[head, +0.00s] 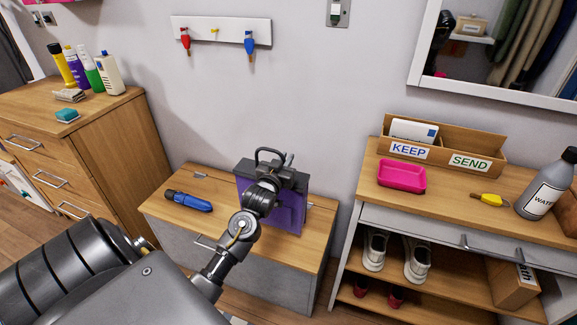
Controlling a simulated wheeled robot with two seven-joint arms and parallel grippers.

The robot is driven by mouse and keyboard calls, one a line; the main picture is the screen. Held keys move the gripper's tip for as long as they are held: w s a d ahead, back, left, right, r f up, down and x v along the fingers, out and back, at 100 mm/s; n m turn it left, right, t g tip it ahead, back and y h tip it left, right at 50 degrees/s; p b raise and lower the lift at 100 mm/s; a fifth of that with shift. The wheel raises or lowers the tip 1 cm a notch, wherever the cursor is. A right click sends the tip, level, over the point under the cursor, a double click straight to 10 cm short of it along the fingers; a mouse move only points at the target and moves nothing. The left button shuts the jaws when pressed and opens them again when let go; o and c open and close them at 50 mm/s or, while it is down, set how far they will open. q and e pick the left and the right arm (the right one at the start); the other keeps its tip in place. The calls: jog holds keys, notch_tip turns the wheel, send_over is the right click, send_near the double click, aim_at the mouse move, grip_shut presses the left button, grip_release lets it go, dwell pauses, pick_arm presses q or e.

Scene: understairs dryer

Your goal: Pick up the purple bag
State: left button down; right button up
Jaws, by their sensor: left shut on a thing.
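The purple bag (289,217) is upright at the low wooden-topped cabinet (176,218) in the middle of the head view. My left gripper (270,172) is at the bag's upper part and shut on it. The gripper and wrist cover much of the bag's top and left side. I cannot tell whether the bag's bottom touches the cabinet top. My right gripper is not in view.
A blue umbrella-like item (189,201) lies on the cabinet's left part. At right, a shelf unit (450,200) holds a pink tray (401,176), a KEEP/SEND box (439,157) and a water bottle (547,186). A drawer chest (108,150) stands left.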

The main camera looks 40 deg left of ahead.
pick_arm(q)
jog(key=s+a+r, duration=0.6)
jog(key=a+r, duration=0.3)
jog(key=a, duration=0.2)
jog(key=shift+s+a+p, duration=0.15)
jog(key=shift+s+p, duration=0.15)
jog(key=shift+p, duration=0.15)
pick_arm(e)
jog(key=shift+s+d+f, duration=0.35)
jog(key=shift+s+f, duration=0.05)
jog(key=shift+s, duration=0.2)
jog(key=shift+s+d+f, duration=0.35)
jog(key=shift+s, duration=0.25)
